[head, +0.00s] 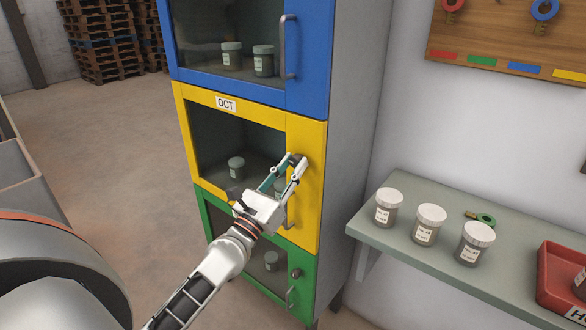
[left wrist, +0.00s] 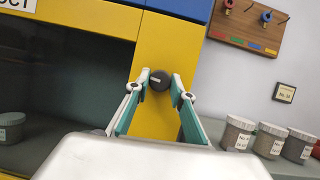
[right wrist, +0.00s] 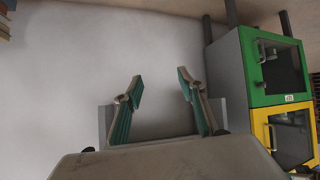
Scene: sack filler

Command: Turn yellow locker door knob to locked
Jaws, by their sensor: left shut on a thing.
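The yellow locker door (head: 310,140), labelled OCT, is the middle door of the cabinet and looks closed. Its round dark knob (left wrist: 159,80) sits on the yellow frame near the upper right, with a pale mark across its face. My left gripper (head: 296,165) has its fingertips on either side of the knob and is shut on it; the left wrist view shows the same grip (left wrist: 160,84). The mark looks roughly horizontal in that view. My right gripper (right wrist: 158,82) is open and empty, facing a pale wall, away from the yellow door.
A blue door (head: 308,90) is above and a green door (head: 298,256) with its own knob is below. To the right, a shelf (head: 400,240) holds several jars, a green-ringed key (head: 482,218) and a red tray (head: 560,290). A key board (head: 500,45) hangs on the wall.

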